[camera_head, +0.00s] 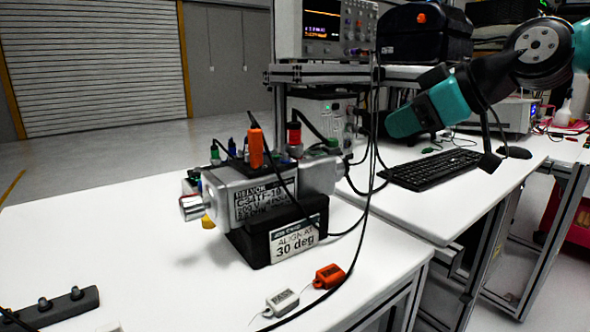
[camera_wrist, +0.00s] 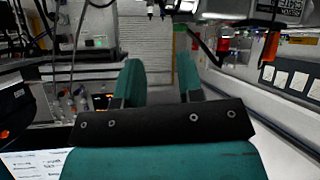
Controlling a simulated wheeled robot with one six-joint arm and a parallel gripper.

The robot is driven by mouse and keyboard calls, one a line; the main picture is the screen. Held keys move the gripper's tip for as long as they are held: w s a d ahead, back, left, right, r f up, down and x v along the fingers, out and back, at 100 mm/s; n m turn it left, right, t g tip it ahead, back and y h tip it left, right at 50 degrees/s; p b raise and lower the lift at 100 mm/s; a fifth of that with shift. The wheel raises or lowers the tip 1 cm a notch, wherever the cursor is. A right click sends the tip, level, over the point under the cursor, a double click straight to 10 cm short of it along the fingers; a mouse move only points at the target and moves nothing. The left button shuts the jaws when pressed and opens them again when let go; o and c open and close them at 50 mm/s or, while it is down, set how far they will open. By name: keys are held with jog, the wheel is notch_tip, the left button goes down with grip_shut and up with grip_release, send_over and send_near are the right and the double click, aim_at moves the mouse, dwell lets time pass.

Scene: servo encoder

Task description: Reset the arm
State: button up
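My gripper (camera_head: 398,124) hangs at the end of my teal and black arm, at the upper right of the head view, above the bench with the keyboard. In the wrist view, its two teal fingers (camera_wrist: 160,82) stand apart with an empty gap between them. The gripper is open and holds nothing. The silver servo motor (camera_head: 262,193) rests on a black stand (camera_head: 285,232) labelled "ALIGN AT 30 deg", on the white table to the left of my gripper. My gripper is clear of the motor.
A black keyboard (camera_head: 430,169) lies on the bench below my arm, with a mouse (camera_head: 514,152) at its right. An oscilloscope (camera_head: 325,28) stands on a shelf behind. Black cables (camera_head: 371,120) hang between motor and gripper. Orange (camera_head: 329,276) and white tags (camera_head: 282,302) lie on the front table.

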jog(key=s+a+f+m+g+h, duration=0.15)
jog(key=s+f+g, duration=0.25)
jog(key=s+f, duration=0.65)
jog(key=s+a+f+m+g+h, duration=0.1)
jog(key=s+f+m+g+h, duration=0.45)
jog(key=s, duration=0.85)
notch_tip(320, 180, up, 20)
jog(key=n+t+y+p, duration=0.1)
jog(key=n+y+p, duration=0.1)
jog(key=p, duration=1.9)
jog(key=shift+s+d+r+n+y+p, duration=0.2)
jog(key=shift+d+n+y+p, duration=0.1)
jog(key=shift+d+y+p, duration=0.1)
